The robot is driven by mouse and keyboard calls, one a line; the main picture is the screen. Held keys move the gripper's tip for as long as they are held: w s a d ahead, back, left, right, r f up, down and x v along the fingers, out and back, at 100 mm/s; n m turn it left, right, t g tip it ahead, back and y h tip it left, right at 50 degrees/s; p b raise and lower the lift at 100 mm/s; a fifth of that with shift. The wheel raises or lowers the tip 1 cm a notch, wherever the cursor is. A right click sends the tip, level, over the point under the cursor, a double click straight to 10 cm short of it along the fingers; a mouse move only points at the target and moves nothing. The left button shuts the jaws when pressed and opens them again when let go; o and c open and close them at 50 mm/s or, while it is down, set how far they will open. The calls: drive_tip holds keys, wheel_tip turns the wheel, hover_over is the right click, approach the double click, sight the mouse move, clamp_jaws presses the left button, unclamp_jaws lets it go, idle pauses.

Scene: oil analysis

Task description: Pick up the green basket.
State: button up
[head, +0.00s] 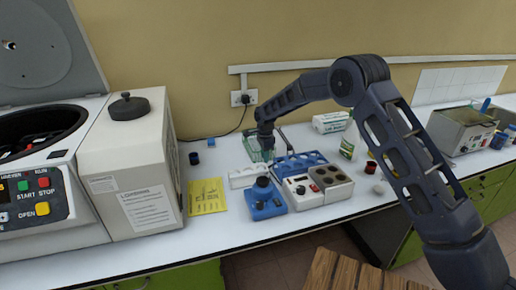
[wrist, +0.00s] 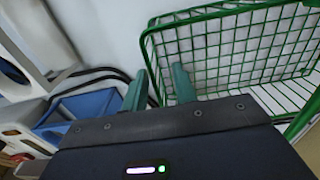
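The green wire basket (head: 251,148) stands on the white bench near the wall, partly hidden by my gripper (head: 266,152). In the wrist view the basket (wrist: 235,42) fills the upper right and looks empty. My gripper (wrist: 158,76) has its two green-grey fingers apart. The basket's left side wall appears between the fingertips, one finger outside it and one inside. I cannot tell whether either finger touches the wire.
A white test rack, a blue device (head: 265,200) and a heater block (head: 318,183) stand in front of the basket. A yellow sheet (head: 207,196) lies to the left, beside a large centrifuge (head: 40,150). A wall socket (head: 243,98) with a cord is behind.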

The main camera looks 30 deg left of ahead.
clamp_jaws()
drive_tip(key=shift+r, duration=0.15)
